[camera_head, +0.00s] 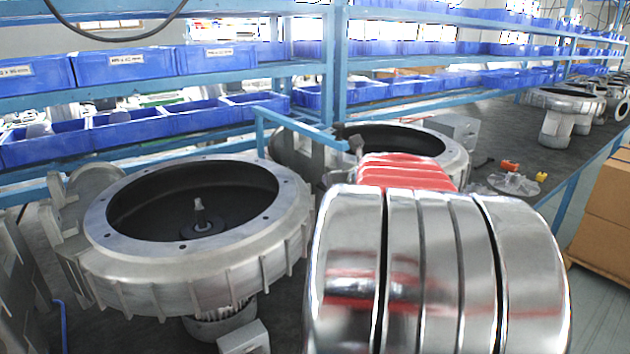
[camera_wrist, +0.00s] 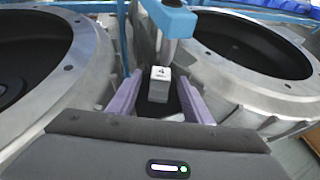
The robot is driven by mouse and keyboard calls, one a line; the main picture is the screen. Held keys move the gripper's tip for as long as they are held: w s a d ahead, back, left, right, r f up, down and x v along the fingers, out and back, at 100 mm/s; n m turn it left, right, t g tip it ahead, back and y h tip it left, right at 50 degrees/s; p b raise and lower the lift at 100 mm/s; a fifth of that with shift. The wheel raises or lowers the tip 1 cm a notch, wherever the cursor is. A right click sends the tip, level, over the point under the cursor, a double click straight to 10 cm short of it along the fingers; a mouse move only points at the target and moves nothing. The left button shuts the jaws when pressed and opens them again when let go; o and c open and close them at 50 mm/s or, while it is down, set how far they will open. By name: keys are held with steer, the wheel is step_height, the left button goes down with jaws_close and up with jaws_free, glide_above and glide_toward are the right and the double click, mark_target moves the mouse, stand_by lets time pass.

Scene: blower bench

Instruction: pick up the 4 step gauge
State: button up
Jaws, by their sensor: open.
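The 4 step gauge (camera_wrist: 160,73) is a small pale grey block with a "4" on its face, in the middle of the wrist view. A slightly darker part of it shows lower down. My gripper (camera_wrist: 160,80) is open, with one purple finger on each side of the gauge in the picture. Gaps show between the block and both fingers, and I cannot tell how far its depth lies between them. In the head view my arm blocks the right centre, and neither the gauge nor my gripper can be made out.
Blower housings stand left (camera_wrist: 60,60) and right (camera_wrist: 250,60) of my gripper, close by. A blue bracket (camera_wrist: 168,16) with a grey rod hangs just beyond the gauge; it also shows in the head view (camera_head: 300,128). Blue bins (camera_head: 140,68) line the shelves behind.

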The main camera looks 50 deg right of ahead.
steer(key=shift+c, duration=0.4)
jaws_close()
stand_by(0.5)
